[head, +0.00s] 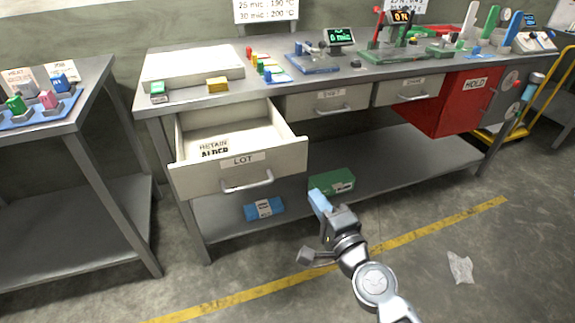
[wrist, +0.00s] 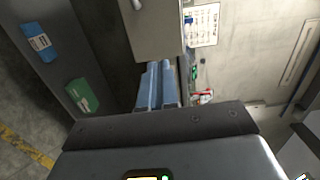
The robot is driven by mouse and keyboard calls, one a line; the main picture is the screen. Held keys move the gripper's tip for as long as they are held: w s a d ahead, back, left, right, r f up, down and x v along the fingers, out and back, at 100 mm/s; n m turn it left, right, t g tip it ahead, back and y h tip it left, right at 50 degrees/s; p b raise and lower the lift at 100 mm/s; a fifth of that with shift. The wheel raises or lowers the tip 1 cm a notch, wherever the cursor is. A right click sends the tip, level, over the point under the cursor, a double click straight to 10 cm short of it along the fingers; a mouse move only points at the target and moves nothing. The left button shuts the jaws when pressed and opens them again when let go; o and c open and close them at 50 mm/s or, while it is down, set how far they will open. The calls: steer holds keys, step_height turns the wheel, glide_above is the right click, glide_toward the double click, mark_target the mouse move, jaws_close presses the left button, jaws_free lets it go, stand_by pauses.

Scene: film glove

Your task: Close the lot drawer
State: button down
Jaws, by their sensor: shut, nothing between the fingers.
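The lot drawer (head: 205,178) is pulled out from under the left end of the workbench. Its front carries a LOT label and a metal bar handle (head: 247,182). A paper marked RETAIN ALDER (head: 214,148) lies inside it. My gripper (head: 317,195), with blue fingers, is shut and empty. In the head view it appears right of and a little below the drawer front, apart from the handle. In the wrist view the fingers (wrist: 158,85) are side by side, and a beige drawer front (wrist: 156,30) shows beyond them; I cannot tell which drawer it is.
Two more drawers (head: 328,100) to the right are shut. A red HOLD box (head: 462,100) hangs at the right end. A green box (head: 331,183) and a blue box (head: 264,208) rest on the lower shelf. The floor in front is open, with crumpled film (head: 460,268) at right.

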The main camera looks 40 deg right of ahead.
steer(key=s+f, duration=0.1)
steer(key=p, duration=0.2)
glide_toward(295, 160)
steer(key=shift+m+h, duration=0.4)
steer(key=x, duration=0.7)
steer(key=shift+a+f, duration=0.1)
steer(key=shift+a, duration=0.15)
